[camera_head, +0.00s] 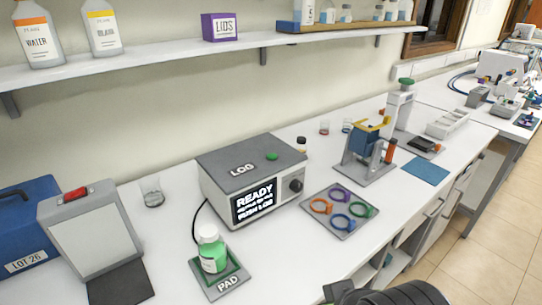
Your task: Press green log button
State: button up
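The green log button (271,156) is a small round button on the top face of a grey box-shaped instrument (221,180). The word LOG is printed on the same top, left of the button. The instrument's dark front screen (254,201) reads READY, with smaller text below that appears to say PUSH LOG. A black knob (296,185) sits right of the screen. Nothing covers the button. A dark part of my arm shows at the bottom edge, in front of the bench and well below the button in the picture. My gripper's fingers cannot be seen.
A green-filled bottle (213,254) stands on the PAD mat (232,284) before the instrument. A tray of coloured rings (340,228) and a blue-and-yellow stand (367,150) are to the right. A wall shelf (160,61) runs above. A small dark-capped vial (301,145) stands behind the instrument.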

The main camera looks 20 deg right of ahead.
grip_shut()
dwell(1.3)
